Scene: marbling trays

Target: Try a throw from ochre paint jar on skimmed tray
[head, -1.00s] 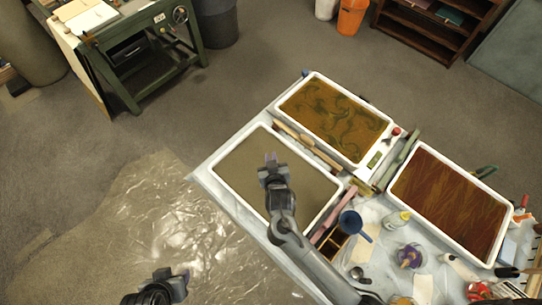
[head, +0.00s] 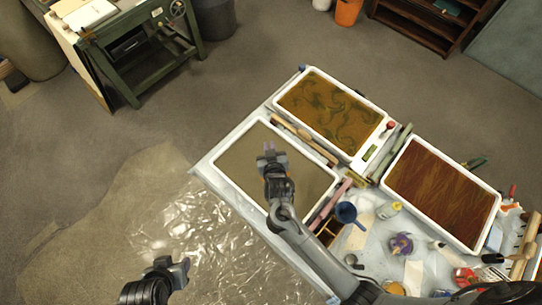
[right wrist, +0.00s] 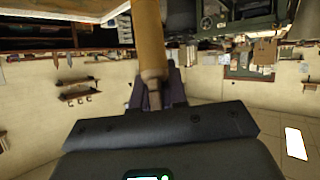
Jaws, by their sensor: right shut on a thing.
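The plain grey-brown tray (head: 222,165) with a white rim lies at the left of the table. My right gripper (head: 268,148) is above its surface. In the right wrist view, my right gripper (right wrist: 153,92) is shut on a tan wooden-handled tool (right wrist: 149,45); its working end is out of view. A small ochre-topped pot (head: 397,288) shows at the bottom beside my right arm, and I cannot tell for sure that it is the ochre paint jar. My left gripper (head: 183,270) is off the table at lower left, its jaws unclear.
A tray with green swirls on ochre (head: 308,70) stands behind, and a red-brown streaked tray (head: 409,141) at right. Plastic sheeting (head: 200,235) covers the floor at left.

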